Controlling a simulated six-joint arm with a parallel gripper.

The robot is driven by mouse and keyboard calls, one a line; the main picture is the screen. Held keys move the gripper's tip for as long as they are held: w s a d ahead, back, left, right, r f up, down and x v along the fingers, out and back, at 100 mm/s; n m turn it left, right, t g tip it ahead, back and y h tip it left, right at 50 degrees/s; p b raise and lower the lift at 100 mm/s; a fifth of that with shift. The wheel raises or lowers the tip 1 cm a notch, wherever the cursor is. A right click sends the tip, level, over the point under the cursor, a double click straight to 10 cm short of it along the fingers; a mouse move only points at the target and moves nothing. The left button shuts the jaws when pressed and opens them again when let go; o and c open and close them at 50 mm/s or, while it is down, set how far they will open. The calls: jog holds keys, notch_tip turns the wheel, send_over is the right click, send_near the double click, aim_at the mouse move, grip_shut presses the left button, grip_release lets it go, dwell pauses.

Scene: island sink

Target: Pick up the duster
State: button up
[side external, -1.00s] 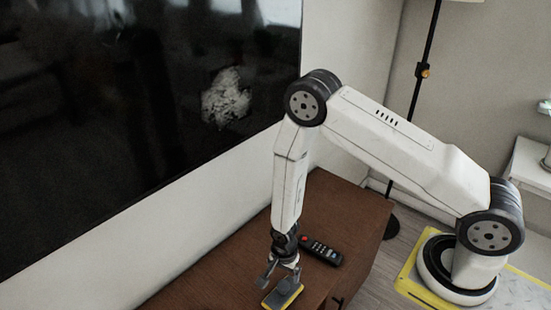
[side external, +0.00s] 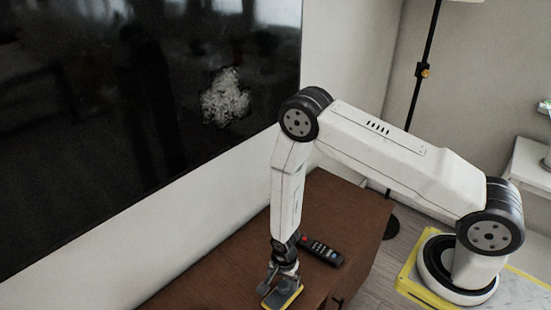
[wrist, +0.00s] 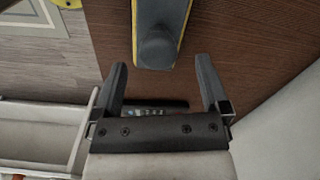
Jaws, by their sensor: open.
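The duster (side external: 284,297) is a flat block with a yellow edge, lying on the brown wooden cabinet. In the wrist view the duster (wrist: 173,12) is at the top, grey with yellow edges and a rounded dark grey grip on its near end. My gripper (side external: 280,280) is low over the duster and hides part of it in the side view. In the wrist view my gripper (wrist: 161,68) is open, its two fingers spread wide. The duster's near end lies just beyond and between the fingertips in the picture. Whether the fingers touch it is unclear.
A black remote (side external: 322,252) lies on the cabinet (side external: 335,205) just right of my gripper. A large dark screen (side external: 130,90) hangs on the wall behind. A black lamp pole (side external: 412,100) stands beyond the cabinet's far end.

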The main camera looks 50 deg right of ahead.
aim_at(283, 284)
jog(key=shift+s+a+f, duration=0.1)
jog(key=shift+f, duration=2.15)
grip_shut()
